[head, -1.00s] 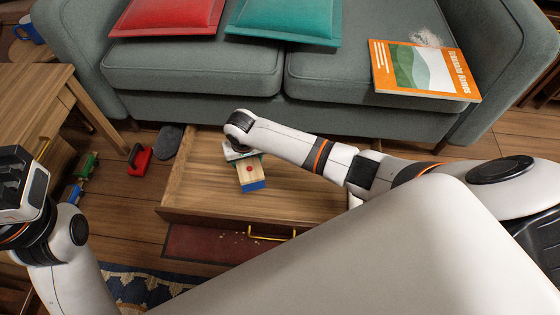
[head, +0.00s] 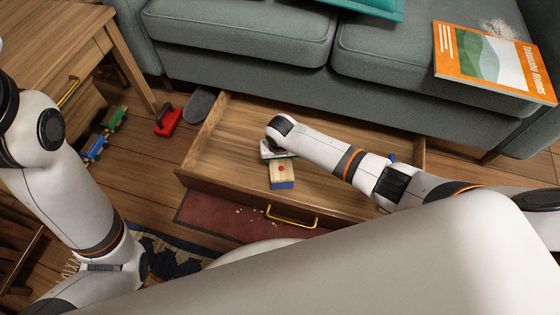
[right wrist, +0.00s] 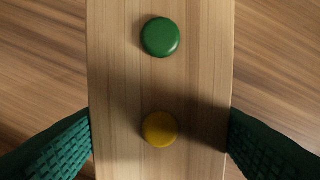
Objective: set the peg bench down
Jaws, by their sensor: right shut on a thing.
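The peg bench (head: 282,172) is a light wooden block with a red peg on top and a blue end. It is inside the outline of the open drawer (head: 235,135) under the sofa. I cannot tell whether it touches the drawer floor. My right gripper (head: 277,153) is shut on it, with the wrist hiding its far part. In the right wrist view, green ribbed fingers (right wrist: 160,140) press both sides of the bench (right wrist: 160,85), beside a yellow peg and a green peg. My left arm shows at the left, but its gripper is not in view.
The sofa (head: 250,65) stands behind the drawer. A red toy (head: 167,120), a grey oval thing (head: 199,104) and a toy train (head: 94,147) lie left of it. A book (head: 492,60) lies on the sofa. The drawer floor left of the bench is clear.

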